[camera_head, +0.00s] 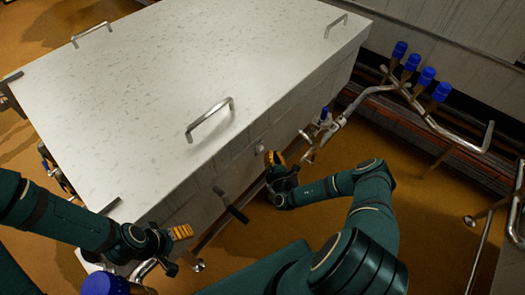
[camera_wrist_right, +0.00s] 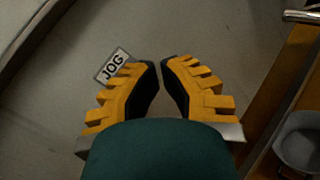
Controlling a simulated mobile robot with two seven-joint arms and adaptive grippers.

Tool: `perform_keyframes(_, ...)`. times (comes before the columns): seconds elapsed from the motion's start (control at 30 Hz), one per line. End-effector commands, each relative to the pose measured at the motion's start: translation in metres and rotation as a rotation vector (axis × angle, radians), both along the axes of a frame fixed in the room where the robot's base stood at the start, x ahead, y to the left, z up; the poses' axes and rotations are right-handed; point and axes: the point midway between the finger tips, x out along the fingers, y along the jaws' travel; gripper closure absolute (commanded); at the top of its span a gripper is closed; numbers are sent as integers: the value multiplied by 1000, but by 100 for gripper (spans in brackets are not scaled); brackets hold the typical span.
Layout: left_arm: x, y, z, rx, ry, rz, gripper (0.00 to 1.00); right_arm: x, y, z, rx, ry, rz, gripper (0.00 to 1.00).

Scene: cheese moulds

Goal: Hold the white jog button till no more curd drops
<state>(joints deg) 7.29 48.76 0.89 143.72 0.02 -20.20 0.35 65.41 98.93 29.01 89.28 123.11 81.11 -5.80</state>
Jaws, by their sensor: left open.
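The wrist view shows a JOG label (camera_wrist_right: 114,65) on the pale machine wall, just left of my right fingertips. In the head view a small pale round knob (camera_head: 259,149) sits on the machine's front wall beside my right gripper (camera_head: 272,158); I cannot tell if it is the white jog button. No button shows in the wrist view, where my right gripper (camera_wrist_right: 161,66) has its orange-backed fingers drawn together at the tips, with nothing visible between them. Whether the tips touch the wall is unclear. My left gripper (camera_head: 178,246) is open and empty at lower left. No curd shows.
The large white machine (camera_head: 190,75) has metal handles (camera_head: 210,118) on its lid. Pipes with several blue-capped valves (camera_head: 425,76) stand at right. A dark lever (camera_head: 232,207) sticks out of the front wall. Brown floor (camera_head: 245,238) is bare in front; a grey round container (camera_wrist_right: 298,143) stands low right.

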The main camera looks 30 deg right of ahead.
Motion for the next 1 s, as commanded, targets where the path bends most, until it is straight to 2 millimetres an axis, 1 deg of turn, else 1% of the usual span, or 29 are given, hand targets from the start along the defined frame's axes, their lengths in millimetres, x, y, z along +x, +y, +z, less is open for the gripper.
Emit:
perform_keyframes(0.27,0,0,2,0,0,0,25,-3,-2,0,0,1,-1,100)
perform_keyframes(0.8,0,0,16,0,0,0,25,-45,-19,0,-1,1,-1,100)
perform_keyframes(1.0,0,0,15,0,0,0,25,-46,-19,0,0,0,0,100)
